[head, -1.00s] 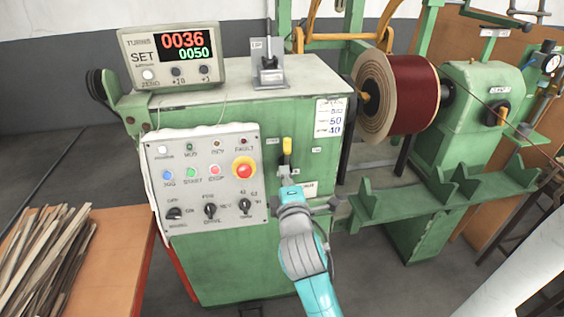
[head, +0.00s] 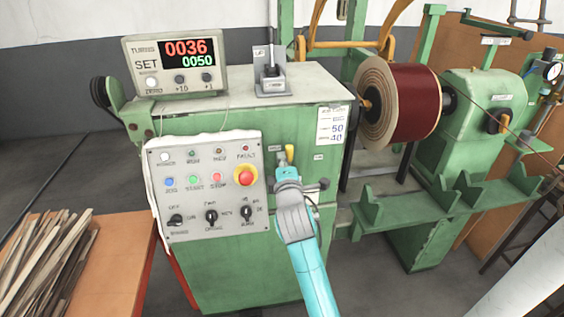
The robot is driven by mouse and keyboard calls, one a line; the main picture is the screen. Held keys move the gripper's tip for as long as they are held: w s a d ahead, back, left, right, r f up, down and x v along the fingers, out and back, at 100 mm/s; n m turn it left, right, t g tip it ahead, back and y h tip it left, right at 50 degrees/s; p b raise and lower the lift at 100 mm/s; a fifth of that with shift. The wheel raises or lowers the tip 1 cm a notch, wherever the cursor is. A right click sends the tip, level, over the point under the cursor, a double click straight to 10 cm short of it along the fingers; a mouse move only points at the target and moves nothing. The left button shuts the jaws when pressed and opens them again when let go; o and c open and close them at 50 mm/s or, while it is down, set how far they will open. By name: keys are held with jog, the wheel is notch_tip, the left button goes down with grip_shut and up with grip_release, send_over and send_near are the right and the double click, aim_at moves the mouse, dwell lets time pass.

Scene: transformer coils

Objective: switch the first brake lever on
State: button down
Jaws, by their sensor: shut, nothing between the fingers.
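A yellow-handled lever (head: 289,153) stands on the front of the green machine, with small labels beside it that I cannot read. Its lower part is hidden behind my turquoise and grey wrist. Which lever is the first brake lever cannot be read from the labels. My gripper (head: 319,185) shows only as a dark part to the right of the wrist, just below the lever. It is shut and empty, with its fingertips mostly hidden. Whether it touches the lever cannot be told. Another lever with a dark handle (head: 271,64) stands upright in a grey bracket on the machine top.
The control panel (head: 206,188), with a red stop knob (head: 246,176), is close left of my wrist. A counter display (head: 176,65) reads 0036 over 0050. The dark red coil (head: 415,103) and green notched rail (head: 415,193) are at right. Wood strips (head: 45,262) lie on the left table.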

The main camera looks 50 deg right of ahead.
jog(key=shift+s+d+m, duration=0.2)
jog(key=shift+d+m, duration=0.1)
jog(key=shift+m, duration=0.1)
jog(key=shift+s+d+r+m, duration=0.1)
jog(key=shift+s+d+m, duration=0.2)
jog(key=shift+d+m, duration=0.25)
jog(key=shift+s+d+r+m, duration=0.1)
jog(key=shift+s+d+m, duration=0.2)
jog(key=shift+m, duration=0.45)
jog(key=s+d+f+m, duration=0.2)
jog(key=s+d+m, duration=0.1)
jog(key=m, duration=0.4)
jog(key=shift+s+d+f+y, duration=0.25)
jog(key=shift+d+y, duration=0.05)
jog(key=shift+d, duration=0.55)
jog(key=shift+d+f, duration=0.1)
jog(key=shift+f, duration=0.05)
jog(key=shift+s, duration=0.15)
